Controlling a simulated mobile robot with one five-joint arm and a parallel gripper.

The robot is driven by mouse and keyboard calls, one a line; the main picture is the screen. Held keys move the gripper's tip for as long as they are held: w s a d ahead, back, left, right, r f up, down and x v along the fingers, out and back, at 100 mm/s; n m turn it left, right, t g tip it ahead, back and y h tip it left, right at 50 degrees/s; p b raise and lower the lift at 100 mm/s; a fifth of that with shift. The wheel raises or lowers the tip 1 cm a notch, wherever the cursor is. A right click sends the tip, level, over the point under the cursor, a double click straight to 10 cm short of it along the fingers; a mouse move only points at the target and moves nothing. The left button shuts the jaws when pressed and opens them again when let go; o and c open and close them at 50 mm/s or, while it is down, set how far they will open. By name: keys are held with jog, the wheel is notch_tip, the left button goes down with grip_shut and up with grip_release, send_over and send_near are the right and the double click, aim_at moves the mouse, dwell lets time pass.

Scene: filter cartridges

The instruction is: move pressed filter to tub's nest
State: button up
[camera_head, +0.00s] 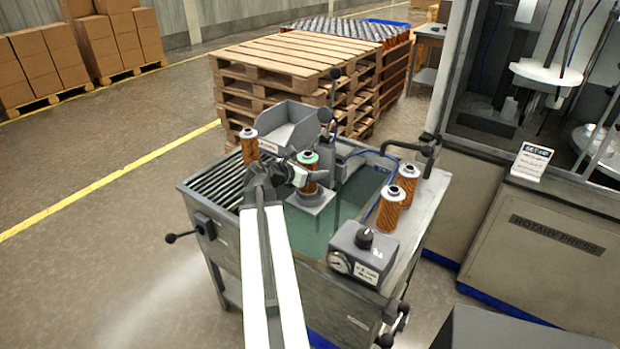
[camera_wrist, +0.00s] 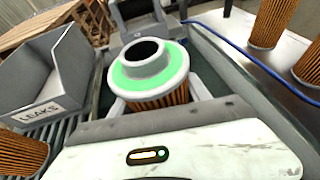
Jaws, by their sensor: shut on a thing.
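A filter with a green-ringed top (camera_head: 308,157) and an orange pleated body stands upright over the middle of the water-filled tub (camera_head: 347,197). My gripper (camera_head: 301,175) is shut on this filter, on its left side. The grey square nest (camera_head: 312,201) is directly below the filter, inside the tub; whether the filter's foot rests in it I cannot tell. My gripper's body hides the lower part of the filter there.
A filter (camera_head: 250,150) stands on the roller rack at left. Two more filters (camera_head: 390,210) (camera_head: 408,183) stand on the right ledge. A grey LEAKS bin (camera_wrist: 45,75) is behind left. A gauge box (camera_head: 362,254) sits at the front right, and a post with a lever (camera_head: 334,115) rises behind.

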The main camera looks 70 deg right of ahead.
jog(key=f, duration=0.1)
jog(key=s+f+b, duration=0.1)
jog(key=f, duration=0.1)
jog(key=shift+s+d, duration=0.15)
jog(key=shift+w+r, duration=0.2)
jog(key=shift+w, duration=0.05)
jog(key=shift+f+b, duration=0.4)
jog(key=o, duration=1.5)
jog(key=shift+r, duration=0.1)
jog(key=shift+c, duration=0.2)
jog(key=shift+r+p, duration=0.4)
jog(key=shift+p, duration=0.05)
jog(key=p+v, duration=0.2)
jog(key=v, duration=0.5)
jog(key=shift+w+a+p, duration=0.1)
jog(key=shift+a+p, duration=0.2)
jog(key=shift+p, duration=0.05)
